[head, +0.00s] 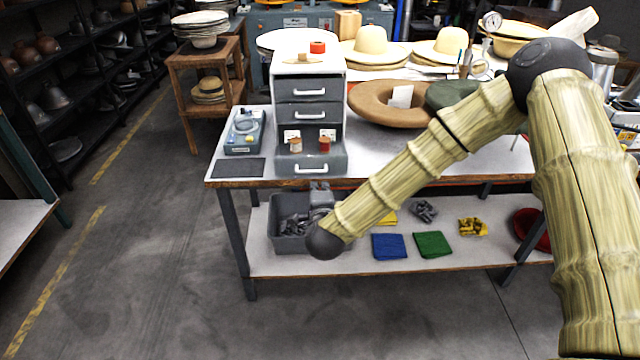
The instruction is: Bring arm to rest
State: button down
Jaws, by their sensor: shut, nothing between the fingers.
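My arm, in bamboo-like segments with dark round joints, comes in from the right of the head view. It bends at a high joint and slopes down left to a dark wrist joint in front of the bench's lower shelf. My gripper (319,197), small and grey, shows in part just above that joint, against a grey bin (290,242). It is shut, with nothing seen in it. Its fingertips are hard to make out against the bin and its dark contents.
The bench (225,172) carries a grey drawer unit (309,92) with its bottom drawer (310,166) pulled out. A brown hat (372,104) lies to its right. Blue (389,246) and green (433,244) cloths lie on the lower shelf (350,262). The floor (150,220) at left is clear.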

jog(key=s+d+f+n+g+y, duration=0.1)
jog(key=s+d+f+n+g, duration=0.3)
jog(key=s+f, duration=0.75)
jog(key=s+d+f+n+g+y, duration=0.1)
jog(key=s+f+n+g, duration=0.4)
jog(key=s+f, duration=0.65)
jog(key=s+d+f+n+g, duration=0.2)
jog(key=s+d, duration=0.3)
jog(key=s, duration=0.3)
jog(key=s+d+f+n+g+h, duration=0.1)
jog(key=s+d+f+n+g, duration=0.1)
jog(key=s+d, duration=0.3)
jog(key=s+d+f+n+g+h, duration=0.1)
jog(key=s+d+f+n, duration=0.3)
jog(key=s, duration=0.7)
jog(key=shift+s+d+f+g, duration=0.2)
jog(key=shift+s+d+g, duration=0.15)
jog(key=shift+d+g, duration=0.45)
